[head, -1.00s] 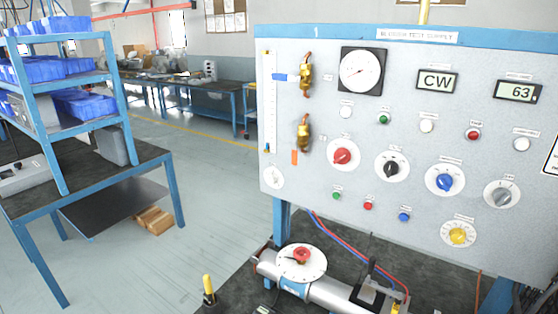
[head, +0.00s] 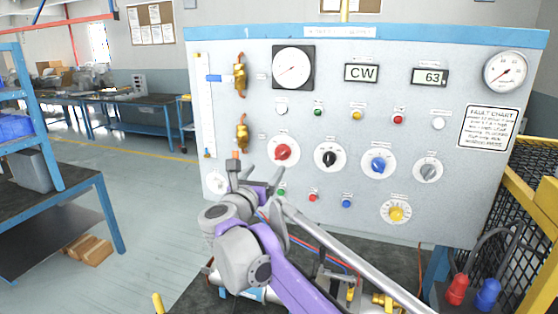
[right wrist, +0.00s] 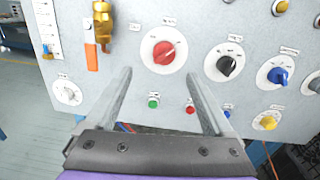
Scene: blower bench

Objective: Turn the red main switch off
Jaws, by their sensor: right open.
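The red main switch (head: 283,151) is a red rotary knob on a round white plate, at the left of the knob row on the grey panel (head: 330,215). In the right wrist view the red knob (right wrist: 164,52) shows beyond and above the fingertips, with its pointer ridge slanted. My right gripper (head: 254,178) is below and left of the knob in the head view. In the right wrist view my right gripper (right wrist: 156,92) is open, its two fingers wide apart with nothing between them, apart from the knob. My left gripper is in neither view.
Black (head: 330,155), blue (head: 378,163) and grey (head: 428,171) knobs sit to the right, with a yellow knob (head: 396,213) lower. Small buttons lie just below the red knob. A brass valve (head: 242,133) is to its left. A yellow frame (head: 535,205) stands at right.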

